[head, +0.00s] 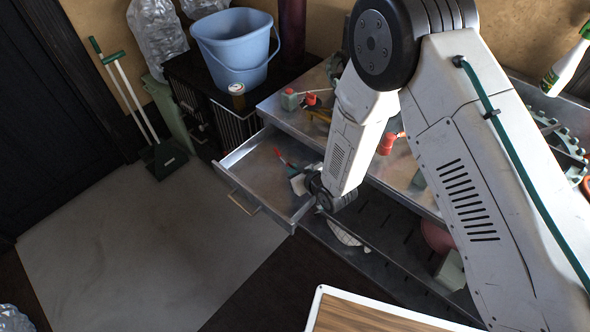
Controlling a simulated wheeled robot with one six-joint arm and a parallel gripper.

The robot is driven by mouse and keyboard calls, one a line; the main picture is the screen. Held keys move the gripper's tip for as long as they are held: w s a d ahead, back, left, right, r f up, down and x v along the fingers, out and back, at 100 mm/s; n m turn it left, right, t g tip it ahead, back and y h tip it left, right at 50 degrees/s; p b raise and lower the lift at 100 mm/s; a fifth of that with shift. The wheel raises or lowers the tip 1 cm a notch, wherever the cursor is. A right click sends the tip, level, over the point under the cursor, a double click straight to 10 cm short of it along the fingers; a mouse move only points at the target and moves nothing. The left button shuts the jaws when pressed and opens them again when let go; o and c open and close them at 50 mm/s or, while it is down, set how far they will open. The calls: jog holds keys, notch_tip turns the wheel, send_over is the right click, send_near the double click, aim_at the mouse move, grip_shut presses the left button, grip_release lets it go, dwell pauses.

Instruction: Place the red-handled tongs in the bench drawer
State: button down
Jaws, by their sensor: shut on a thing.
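The bench drawer (240,168) is pulled open from the metal bench, with its handle (244,203) facing the front left. My gripper (296,181) is over the right part of the open drawer, partly hidden by my arm. It is shut on the red-handled tongs (281,157); a thin red handle sticks out up and left from the fingers. The rest of the tongs is hidden. I cannot tell whether the tongs touch the drawer floor.
The metal bench top (275,108) holds several small items, including a red object (387,143). A blue bucket (235,48) stands on a dark cabinet behind. A wooden board (370,318) is at the front.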

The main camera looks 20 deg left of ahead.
jog(key=shift+f, duration=0.2)
jog(key=c, duration=1.5)
grip_release()
jog(key=shift+r, duration=0.2)
jog(key=v, duration=1.2)
